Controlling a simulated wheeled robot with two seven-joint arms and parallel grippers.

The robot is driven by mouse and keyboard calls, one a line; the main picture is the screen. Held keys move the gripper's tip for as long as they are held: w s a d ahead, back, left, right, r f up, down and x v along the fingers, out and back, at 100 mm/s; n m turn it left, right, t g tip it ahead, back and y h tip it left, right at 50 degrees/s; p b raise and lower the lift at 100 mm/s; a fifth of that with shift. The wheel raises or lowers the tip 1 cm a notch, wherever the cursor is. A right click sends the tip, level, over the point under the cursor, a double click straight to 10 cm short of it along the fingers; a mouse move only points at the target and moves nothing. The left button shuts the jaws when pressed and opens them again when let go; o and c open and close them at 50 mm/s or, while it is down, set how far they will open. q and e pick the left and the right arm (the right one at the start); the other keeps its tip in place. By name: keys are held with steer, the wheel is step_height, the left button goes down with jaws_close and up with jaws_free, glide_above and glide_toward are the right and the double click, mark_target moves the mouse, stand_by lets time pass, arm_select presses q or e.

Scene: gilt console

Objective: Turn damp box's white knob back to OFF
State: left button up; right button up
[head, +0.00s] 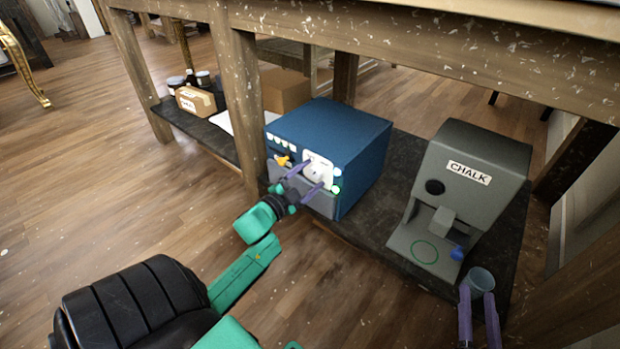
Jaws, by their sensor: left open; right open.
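The damp box appears to be the blue box (345,135) on the low dark shelf. Its front has a white plate carrying a white knob (317,171). My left gripper (313,175) is open in front of this plate, with its two purple fingers on either side of the knob. I cannot tell whether they touch it. The knob's pointer and any OFF mark are too small to read. My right gripper (479,300) is at the lower right, open, with its fingers upright by a small grey-blue cup (482,279).
A grey-green machine labelled CHALK (470,170) stands right of the blue box. An orange knob (282,160) and a green light (336,189) are on the box's front. A table leg (240,110) stands left; the tabletop beam (420,45) runs above. Open floor lies at left.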

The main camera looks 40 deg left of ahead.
arm_select(q)
steer(key=shift+w, duration=0.1)
jaws_close()
arm_select(e)
steer(key=shift+w+r, duration=0.1)
steer(key=shift+r, duration=0.3)
